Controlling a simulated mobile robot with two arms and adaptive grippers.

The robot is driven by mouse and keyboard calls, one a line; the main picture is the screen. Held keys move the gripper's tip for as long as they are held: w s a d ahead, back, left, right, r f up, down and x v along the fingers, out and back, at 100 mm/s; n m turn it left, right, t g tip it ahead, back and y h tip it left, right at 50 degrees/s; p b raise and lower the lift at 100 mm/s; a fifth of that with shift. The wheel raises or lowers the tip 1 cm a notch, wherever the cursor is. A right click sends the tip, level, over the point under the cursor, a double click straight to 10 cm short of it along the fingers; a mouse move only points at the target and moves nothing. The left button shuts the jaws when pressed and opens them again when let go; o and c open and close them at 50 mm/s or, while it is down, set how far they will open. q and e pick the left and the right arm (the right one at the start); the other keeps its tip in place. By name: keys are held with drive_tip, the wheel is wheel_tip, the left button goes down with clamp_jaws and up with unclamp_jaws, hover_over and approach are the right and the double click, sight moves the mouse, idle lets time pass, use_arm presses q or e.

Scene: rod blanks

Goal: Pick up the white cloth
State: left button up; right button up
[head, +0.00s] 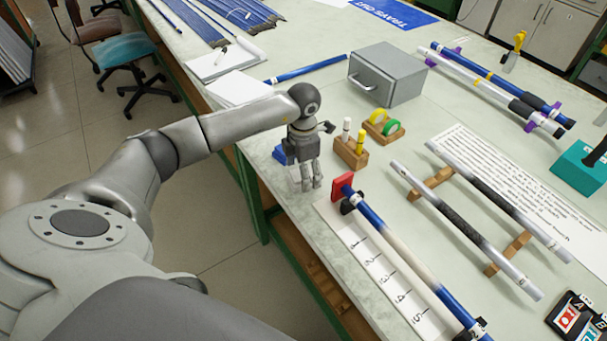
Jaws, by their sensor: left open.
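My left gripper (312,184) points down over the left edge of the long table, its fingers apart. A small pale patch (294,173) shows beside and behind its fingers; it looks like the white cloth, mostly hidden by the gripper. I cannot tell whether the fingers touch it. A small blue item (280,155) sits just left of the gripper. My right gripper is not in view.
A wooden block with marker pens (351,150) and a tape holder (382,127) stand close to the right of the gripper. A blue-and-white rod (395,240) with a red end stop lies in front, along a numbered strip (365,262). A grey metal box (388,75) stands behind.

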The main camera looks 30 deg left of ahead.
use_arm(q)
drive_tip(key=shift+f, duration=0.75)
drive_tip(key=shift+c, duration=2.9)
drive_tip(key=c, duration=0.5)
drive_tip(key=shift+c, duration=0.2)
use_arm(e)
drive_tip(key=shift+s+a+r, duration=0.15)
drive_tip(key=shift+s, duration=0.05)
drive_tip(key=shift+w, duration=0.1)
use_arm(q)
drive_tip(key=shift+r, duration=0.1)
